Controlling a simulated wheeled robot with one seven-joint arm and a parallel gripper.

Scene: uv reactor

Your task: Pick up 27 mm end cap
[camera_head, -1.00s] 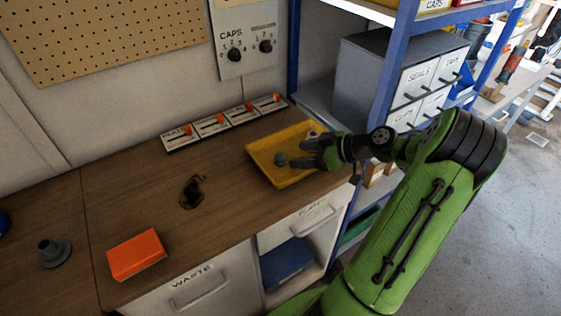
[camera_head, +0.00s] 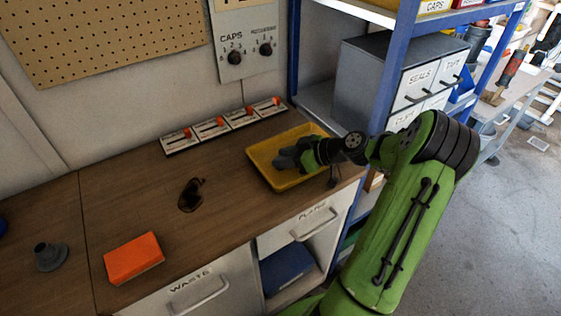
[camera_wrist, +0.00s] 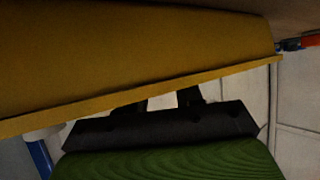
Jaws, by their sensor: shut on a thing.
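My gripper (camera_head: 288,160) is low over the yellow tray (camera_head: 262,172) on the wooden bench, reaching in from the right. Its jaws are shut on a small grey piece, the end cap (camera_head: 283,162), inside the tray area. The cap is mostly hidden by the fingers, and I cannot tell whether it still touches the tray floor. In the wrist view the tray's yellow wall (camera_wrist: 130,60) hides the fingertips and the cap.
An orange block (camera_head: 134,258) and a grey flanged part (camera_head: 50,256) are on the bench at left. A dark hole (camera_head: 191,195) is mid-bench. Lever panels (camera_head: 222,125) line the back. A blue shelf post (camera_head: 398,60) and grey drawer cabinet (camera_head: 375,75) stand right.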

